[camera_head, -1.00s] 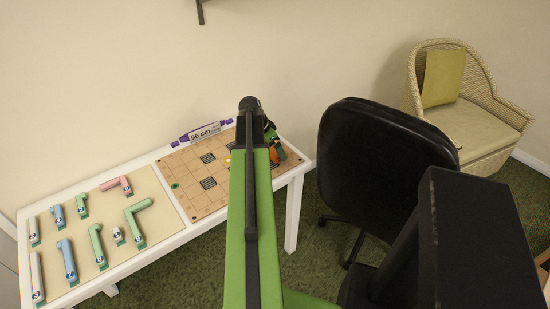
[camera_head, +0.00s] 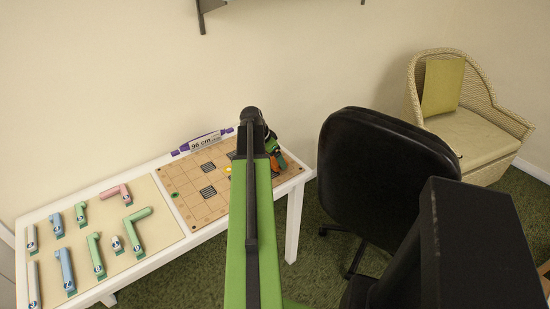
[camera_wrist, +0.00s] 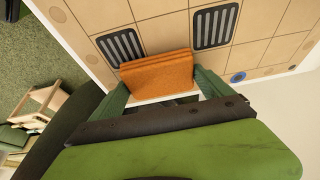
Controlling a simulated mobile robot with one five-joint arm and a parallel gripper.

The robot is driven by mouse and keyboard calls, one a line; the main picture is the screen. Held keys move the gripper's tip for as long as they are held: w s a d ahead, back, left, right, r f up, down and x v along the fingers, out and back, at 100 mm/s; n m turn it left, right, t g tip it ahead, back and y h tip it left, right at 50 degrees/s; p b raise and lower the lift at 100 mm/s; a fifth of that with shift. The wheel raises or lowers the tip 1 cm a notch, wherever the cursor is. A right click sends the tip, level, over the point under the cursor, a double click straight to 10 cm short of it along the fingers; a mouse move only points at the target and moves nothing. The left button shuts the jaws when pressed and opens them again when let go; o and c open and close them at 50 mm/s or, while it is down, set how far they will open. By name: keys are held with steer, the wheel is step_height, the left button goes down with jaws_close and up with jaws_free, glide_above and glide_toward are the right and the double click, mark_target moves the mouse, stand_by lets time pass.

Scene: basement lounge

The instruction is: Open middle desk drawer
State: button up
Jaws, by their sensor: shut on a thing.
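No desk drawer or drawer handle shows clearly in either view. The white table (camera_head: 292,225) stands against the wall, and its visible right end shows a leg and no drawer front. My gripper (camera_wrist: 160,84) is shut on an orange block-like thing (camera_wrist: 157,70) with a ridged top, held between its two green fingers. In the wrist view it is over or at the edge of a tan grid board (camera_wrist: 160,30). In the head view my gripper (camera_head: 272,147) is at the table's right end, partly hidden behind my arm.
The tan game board (camera_head: 195,185) and a beige panel with several coloured pieces (camera_head: 135,215) lie on the table. A purple-ended "96 cm" marker (camera_head: 205,141) is at the back. A black office chair (camera_head: 385,150) stands close right. A wicker armchair (camera_head: 480,125) is farther right.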

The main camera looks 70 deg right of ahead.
step_height(320, 180, up, 4)
steer(key=p, duration=0.3)
steer(key=shift+r+p, duration=0.15)
steer(key=shift+p, duration=0.25)
steer(key=s+a+r+p, duration=0.5)
steer(key=s+r+p, duration=0.1)
steer(key=s, duration=0.4)
steer(key=shift+s+a+r, duration=0.15)
steer(key=shift+a+r, duration=0.05)
steer(key=shift+a, duration=0.1)
